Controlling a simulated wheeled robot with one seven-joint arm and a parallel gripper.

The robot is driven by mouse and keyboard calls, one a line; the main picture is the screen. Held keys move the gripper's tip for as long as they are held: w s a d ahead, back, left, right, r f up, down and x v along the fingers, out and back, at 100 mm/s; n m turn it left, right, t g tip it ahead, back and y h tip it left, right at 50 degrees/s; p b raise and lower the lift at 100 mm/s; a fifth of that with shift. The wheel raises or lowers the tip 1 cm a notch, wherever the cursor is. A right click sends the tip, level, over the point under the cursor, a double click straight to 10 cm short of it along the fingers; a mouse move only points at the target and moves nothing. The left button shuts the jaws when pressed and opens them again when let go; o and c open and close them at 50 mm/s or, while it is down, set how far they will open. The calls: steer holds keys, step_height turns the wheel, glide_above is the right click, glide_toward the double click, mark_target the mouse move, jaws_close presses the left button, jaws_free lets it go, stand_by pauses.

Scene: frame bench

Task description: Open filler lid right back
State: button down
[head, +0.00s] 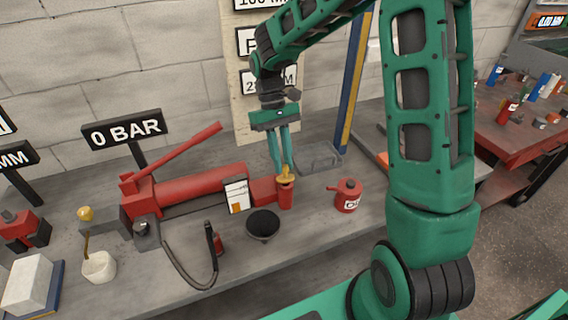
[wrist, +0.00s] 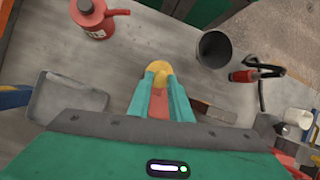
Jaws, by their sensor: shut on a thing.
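The filler lid (head: 285,178) is a small yellow cap on top of a short red upright filler neck (head: 285,195) at the right end of the red hydraulic pump (head: 200,187). My gripper (head: 282,168) points down from above with its teal fingers shut on the lid. In the wrist view the yellow lid (wrist: 158,72) shows between the fingertips of my gripper (wrist: 160,85), with red below it. The lid looks seated on the neck, but I cannot tell whether it is turned. The fingers hide part of the lid.
A red oil can (head: 347,197) stands right of the pump. A dark funnel or bowl (head: 263,225) sits in front. A grey tray (head: 318,157) lies behind. A black hose (head: 190,275) curls along the front. A "0 BAR" sign (head: 125,130) stands at the left.

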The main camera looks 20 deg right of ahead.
steer(key=shift+w+f+g, duration=0.1)
steer(key=shift+w+g, duration=0.6)
steer(key=shift+g, duration=0.45)
steer(key=shift+w+g, duration=0.7)
steer(key=shift+g, duration=0.45)
steer(key=c, duration=1.6)
jaws_free()
steer(key=s+a+r, duration=0.2)
steer(key=a+r, duration=0.1)
steer(key=s+a+r, duration=0.1)
steer(key=a+r, duration=0.2)
steer(key=r, duration=0.1)
steer(key=s+a+r, duration=0.2)
steer(key=a+r, duration=0.2)
steer(key=shift+s, duration=0.35)
